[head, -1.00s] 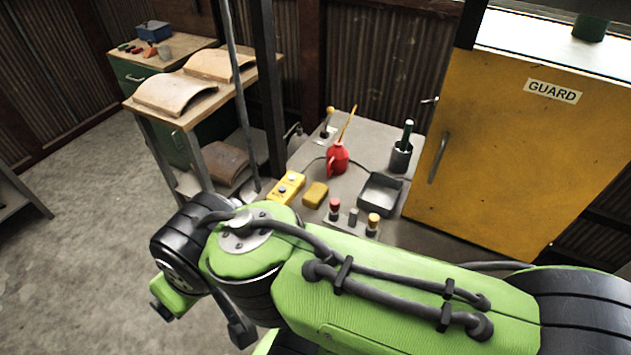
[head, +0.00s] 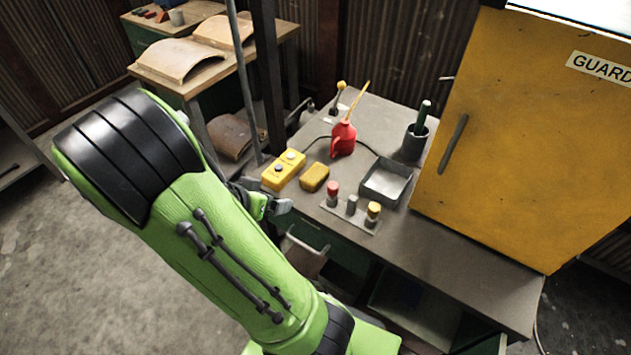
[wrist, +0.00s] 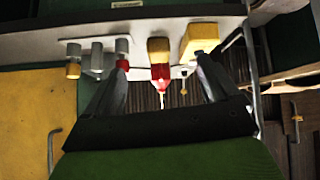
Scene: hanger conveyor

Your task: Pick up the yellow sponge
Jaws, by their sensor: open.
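The yellow sponge (head: 314,177) lies on the grey bench top, between the yellow button box and the row of knobs. It also shows in the wrist view (wrist: 158,50), framed between the fingertips but beyond them. My gripper (head: 280,207) is at the bench's front edge, on the near side of the sponge, partly hidden behind my green arm. In the wrist view my gripper (wrist: 163,64) has its two fingers spread wide with nothing between them. The sponge is not touched.
Close to the sponge are the yellow button box (head: 283,170), a red oil can (head: 343,138), a plate with knobs (head: 350,212) and a metal tray (head: 386,182). A dark cup (head: 415,143) stands behind. The yellow guard door (head: 520,140) borders the right side.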

